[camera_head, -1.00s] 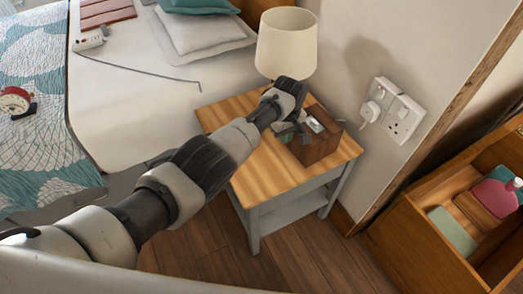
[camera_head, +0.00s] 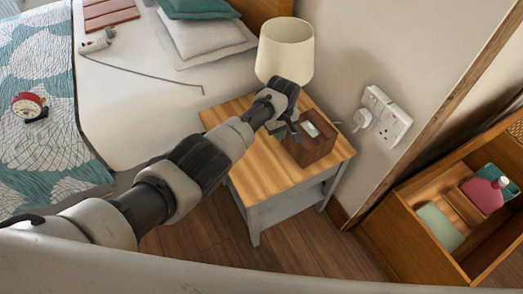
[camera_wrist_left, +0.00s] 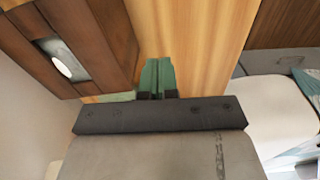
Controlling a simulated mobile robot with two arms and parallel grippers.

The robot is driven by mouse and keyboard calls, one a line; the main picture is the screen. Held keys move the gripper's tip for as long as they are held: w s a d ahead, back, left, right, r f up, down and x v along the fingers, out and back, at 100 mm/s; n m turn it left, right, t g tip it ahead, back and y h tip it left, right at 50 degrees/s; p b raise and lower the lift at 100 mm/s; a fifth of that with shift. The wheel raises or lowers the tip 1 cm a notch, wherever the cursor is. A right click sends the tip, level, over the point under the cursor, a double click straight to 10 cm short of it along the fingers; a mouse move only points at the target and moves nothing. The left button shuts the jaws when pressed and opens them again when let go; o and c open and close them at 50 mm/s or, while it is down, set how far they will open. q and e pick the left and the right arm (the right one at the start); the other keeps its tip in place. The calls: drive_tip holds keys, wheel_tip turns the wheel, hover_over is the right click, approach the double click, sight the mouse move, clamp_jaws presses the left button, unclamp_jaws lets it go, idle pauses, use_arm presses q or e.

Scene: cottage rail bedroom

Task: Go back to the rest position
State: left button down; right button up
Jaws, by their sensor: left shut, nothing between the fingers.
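My left arm comes in from the left and reaches over the wooden nightstand (camera_head: 262,172). My left gripper (camera_head: 286,129) is at the left side of a brown wooden box (camera_head: 314,150) on the nightstand top. In the left wrist view, its green fingers (camera_wrist_left: 157,78) are together with nothing between them, and the box (camera_wrist_left: 112,35) is just to their left. Whether the fingers touch the box or the top, I cannot tell. My right gripper is not in view.
A cream lamp (camera_head: 285,50) stands behind the box, close to my left gripper. The bed (camera_head: 135,95) holds pillows and a red alarm clock (camera_head: 28,104).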

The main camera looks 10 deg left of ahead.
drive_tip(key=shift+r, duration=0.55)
